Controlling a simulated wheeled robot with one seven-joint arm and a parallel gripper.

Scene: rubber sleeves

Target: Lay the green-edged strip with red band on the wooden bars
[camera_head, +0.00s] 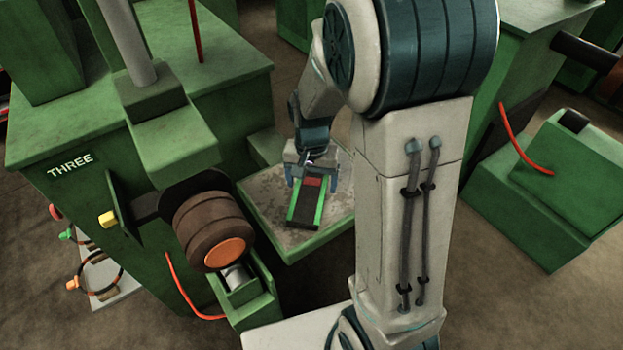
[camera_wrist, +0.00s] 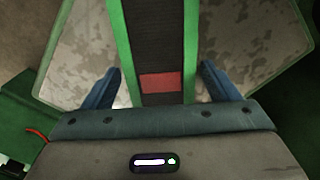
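The dark strip with green edges (camera_head: 304,208) lies on a stained grey tray in the head view. Its red band (camera_head: 312,181) is at the end nearest my gripper. My gripper (camera_head: 312,184) is at that end of the strip, with one finger on each side. The wrist view shows the strip (camera_wrist: 155,40) running between my open fingers, and the red band (camera_wrist: 160,82) just in front of the palm. Visible gaps separate both fingers from the green edges. I cannot clearly make out the wooden bars; small brownish pieces show on a pale board (camera_head: 101,300) at the lower left.
The tray (camera_head: 268,212) has a green rim and adjoins the green machine marked THREE (camera_head: 150,75). A brown roller (camera_head: 208,228) with an orange end stands left of the tray. Another green machine (camera_head: 545,190) is at the right. Brown floor (camera_head: 520,310) is clear at the lower right.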

